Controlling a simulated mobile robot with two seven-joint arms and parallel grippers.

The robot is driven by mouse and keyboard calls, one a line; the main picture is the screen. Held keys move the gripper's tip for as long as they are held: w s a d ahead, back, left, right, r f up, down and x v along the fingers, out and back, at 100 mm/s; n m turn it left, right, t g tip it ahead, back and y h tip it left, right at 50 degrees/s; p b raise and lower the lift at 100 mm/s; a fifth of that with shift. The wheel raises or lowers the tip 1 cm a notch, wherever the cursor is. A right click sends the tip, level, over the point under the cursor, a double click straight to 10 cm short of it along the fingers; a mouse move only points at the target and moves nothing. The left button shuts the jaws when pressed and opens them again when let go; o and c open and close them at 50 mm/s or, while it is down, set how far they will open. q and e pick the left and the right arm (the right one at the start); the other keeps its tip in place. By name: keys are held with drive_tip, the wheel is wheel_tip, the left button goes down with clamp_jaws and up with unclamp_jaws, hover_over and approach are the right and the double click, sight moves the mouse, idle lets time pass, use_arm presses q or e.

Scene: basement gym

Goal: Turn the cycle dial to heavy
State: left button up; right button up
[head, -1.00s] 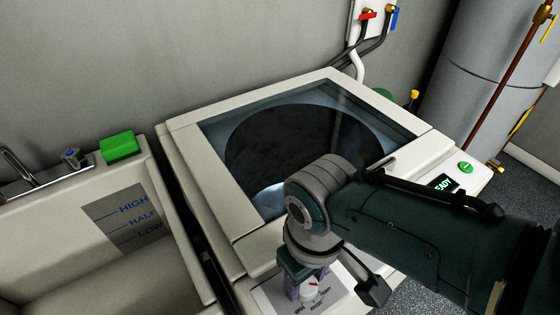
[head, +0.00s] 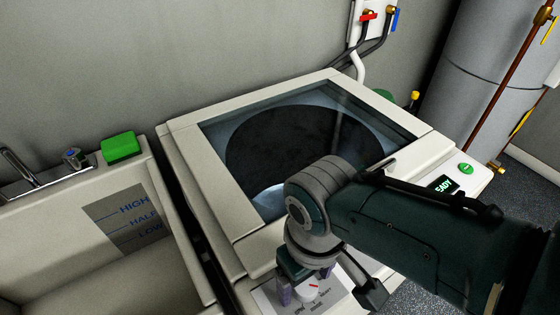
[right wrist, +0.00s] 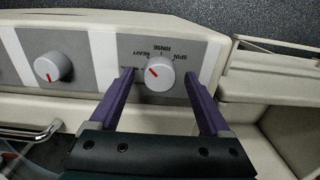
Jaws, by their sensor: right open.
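The cycle dial (right wrist: 160,74) is a round white knob with a red pointer line on the washer's front panel. It also shows in the head view (head: 307,292). In the right wrist view the labels SPIN, RINSE and HEAVY run around its top. The red line slants up and left, on the HEAVY side; its exact alignment is hard to judge. My right gripper (right wrist: 158,84) is open, with one purple finger on each side of the dial and visible gaps between. In the head view my right gripper (head: 306,284) is over the panel. My left gripper is not in view.
The washer (head: 240,250) has a closed glass lid, a lit display (head: 443,187) and a green button (head: 465,169). A second dial (right wrist: 53,67) is on the same panel. A sink (head: 75,250) with a green sponge (head: 121,147) stands to the left.

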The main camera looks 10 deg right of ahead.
sight(306, 284)
wheel_tip(306, 284, up, 9)
drive_tip(key=p, duration=0.5)
drive_tip(key=shift+f, duration=0.15)
drive_tip(key=shift+r, duration=0.65)
drive_tip(key=s+d+r+m+t, duration=0.2)
drive_tip(key=s+d+r+t, duration=0.2)
drive_tip(key=s+d+r, duration=0.75)
wheel_tip(306, 284, up, 25)
drive_tip(key=a+p, duration=0.2)
drive_tip(key=p, duration=2.2)
drive_tip(key=shift+s+f+p, duration=0.2)
drive_tip(key=shift+s+p, duration=0.15)
drive_tip(key=shift+s, duration=0.05)
